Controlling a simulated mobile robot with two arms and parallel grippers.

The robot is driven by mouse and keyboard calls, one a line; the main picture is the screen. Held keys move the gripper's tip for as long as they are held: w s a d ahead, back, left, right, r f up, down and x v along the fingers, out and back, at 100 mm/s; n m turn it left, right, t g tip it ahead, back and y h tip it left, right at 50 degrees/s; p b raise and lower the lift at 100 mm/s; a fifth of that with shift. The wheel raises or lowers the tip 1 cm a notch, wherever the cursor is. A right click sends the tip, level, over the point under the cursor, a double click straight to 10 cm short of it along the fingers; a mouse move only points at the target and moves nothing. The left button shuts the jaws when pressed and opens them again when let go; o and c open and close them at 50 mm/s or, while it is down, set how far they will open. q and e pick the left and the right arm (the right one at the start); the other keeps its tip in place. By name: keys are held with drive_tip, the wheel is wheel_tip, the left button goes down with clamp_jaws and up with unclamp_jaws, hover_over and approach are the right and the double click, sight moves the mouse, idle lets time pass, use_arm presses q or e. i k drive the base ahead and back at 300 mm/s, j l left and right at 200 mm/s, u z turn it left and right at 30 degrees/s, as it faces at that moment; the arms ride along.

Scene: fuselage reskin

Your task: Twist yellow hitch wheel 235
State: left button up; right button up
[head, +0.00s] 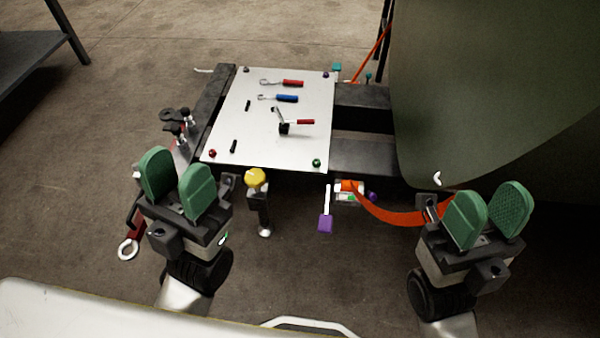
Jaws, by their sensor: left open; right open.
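The yellow hitch wheel (256,177) is a small round yellow knob on top of a dark upright post below the front edge of the white panel. My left gripper (180,182) has green pads, is open and empty, and stands to the left of the wheel, apart from it. My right gripper (488,212) also has green pads, is open and empty, and is far to the right of the wheel, near the dark curved fuselage.
A white panel (240,130) on a dark frame holds red and blue wrenches and a red-handled lever. An orange strap (390,215) hangs between the frame and the right. A purple-ended handle (326,222) hangs down. The large curved fuselage (490,90) blocks the right.

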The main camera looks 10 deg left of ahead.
sight(254, 178)
drive_tip(key=j+z, duration=0.75)
drive_tip(key=j, duration=0.15)
drive_tip(key=k+j+z, duration=0.1)
drive_tip(key=j+z, duration=0.25)
drive_tip(key=j, duration=0.25)
drive_tip(key=k+j, duration=0.15)
drive_tip(key=j, duration=0.15)
